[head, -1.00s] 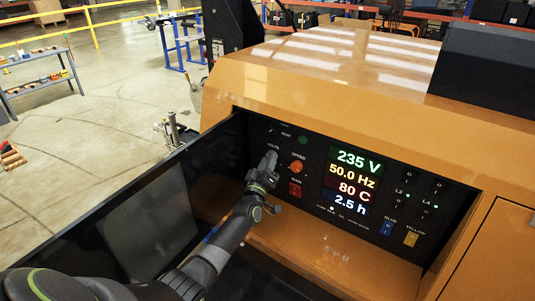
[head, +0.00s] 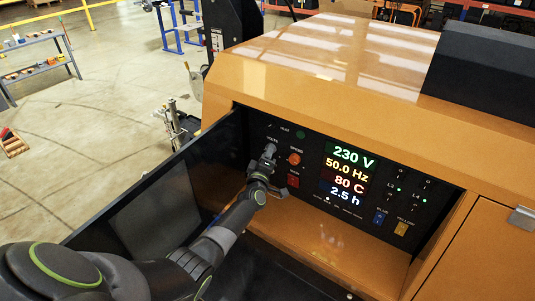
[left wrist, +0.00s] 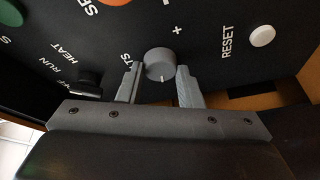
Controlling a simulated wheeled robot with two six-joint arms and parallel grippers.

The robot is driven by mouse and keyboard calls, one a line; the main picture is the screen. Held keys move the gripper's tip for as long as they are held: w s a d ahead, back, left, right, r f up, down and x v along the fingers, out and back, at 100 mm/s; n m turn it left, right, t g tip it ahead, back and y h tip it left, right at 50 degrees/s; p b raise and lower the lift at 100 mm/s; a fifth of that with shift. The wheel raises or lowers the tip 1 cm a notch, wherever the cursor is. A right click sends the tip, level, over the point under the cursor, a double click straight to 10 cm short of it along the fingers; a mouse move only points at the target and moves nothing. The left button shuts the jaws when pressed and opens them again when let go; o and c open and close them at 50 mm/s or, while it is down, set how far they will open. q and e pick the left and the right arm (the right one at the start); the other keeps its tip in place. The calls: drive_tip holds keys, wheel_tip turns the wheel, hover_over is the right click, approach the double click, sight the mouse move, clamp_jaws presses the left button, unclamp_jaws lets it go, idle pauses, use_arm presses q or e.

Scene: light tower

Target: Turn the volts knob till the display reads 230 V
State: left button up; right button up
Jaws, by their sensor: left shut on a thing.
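The volts knob (left wrist: 160,64) is a grey round knob with a pale pointer mark, on the black control panel. In the left wrist view it sits between the two fingers of my left gripper (left wrist: 160,84), which is shut on it. In the head view my left gripper (head: 267,158) reaches the panel's left part and covers most of the knob. My right gripper is not in view.
An orange speed knob (head: 294,159) and a red switch (head: 292,180) are close right of my gripper. A white reset button (left wrist: 262,36) is near the knob. The open dark panel door (head: 150,205) stands left of my arm. The orange housing (head: 330,75) overhangs the panel.

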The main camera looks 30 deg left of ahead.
use_arm(q)
drive_tip(key=o, duration=1)
drive_tip(key=shift+c, duration=0.2)
drive_tip(key=p+v, duration=0.1)
drive_tip(key=v, duration=1.6)
drive_tip(key=shift+s, duration=0.2)
drive_tip(key=shift+d, duration=0.2)
